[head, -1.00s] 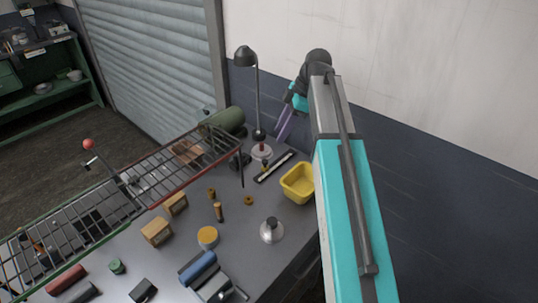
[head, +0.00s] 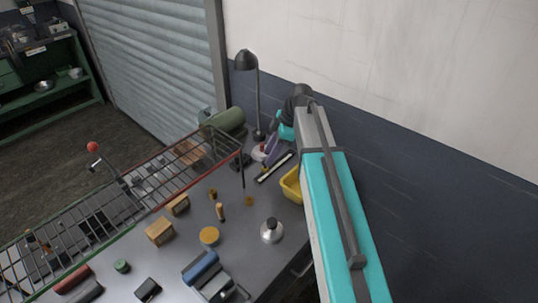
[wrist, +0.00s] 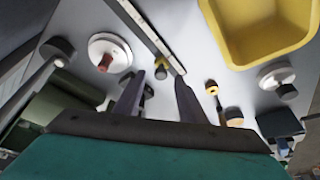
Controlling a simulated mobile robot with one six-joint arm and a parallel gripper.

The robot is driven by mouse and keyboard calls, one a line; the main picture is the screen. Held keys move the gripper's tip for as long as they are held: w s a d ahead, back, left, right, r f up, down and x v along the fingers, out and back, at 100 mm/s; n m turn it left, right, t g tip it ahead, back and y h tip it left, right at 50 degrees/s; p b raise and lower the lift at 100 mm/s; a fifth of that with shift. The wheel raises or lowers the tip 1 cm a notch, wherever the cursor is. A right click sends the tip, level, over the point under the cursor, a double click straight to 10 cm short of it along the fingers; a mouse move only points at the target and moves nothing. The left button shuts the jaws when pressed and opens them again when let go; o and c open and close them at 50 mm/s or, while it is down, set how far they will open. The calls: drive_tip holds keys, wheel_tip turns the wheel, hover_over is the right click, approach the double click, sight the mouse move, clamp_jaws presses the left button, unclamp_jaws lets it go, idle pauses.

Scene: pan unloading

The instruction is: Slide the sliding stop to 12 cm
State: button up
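The sliding stop, a small yellow piece with a dark knob (wrist: 160,72), sits on a dark rail with a pale scale strip (wrist: 145,35) in the wrist view. It is near the rail's lower end in that view. In the head view the rail (head: 275,168) lies on the bench beside the yellow bin; the stop is too small there to make out clearly. My gripper (wrist: 159,78) is open, with its purple fingers on either side of the knob in the picture. I cannot tell whether they touch it. In the head view my gripper (head: 271,150) is over the rail's far end. Scale figures are not readable.
A yellow bin (head: 291,186) stands right of the rail, partly behind my arm. A white disc with a red knob (wrist: 110,55) is close to the rail's other side. A black lamp (head: 257,95) and green cylinder (head: 225,119) stand behind. A wire rack (head: 150,172) overhangs the bench's left.

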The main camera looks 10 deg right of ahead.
drive_tip(key=shift+x, duration=0.8)
clamp_jaws()
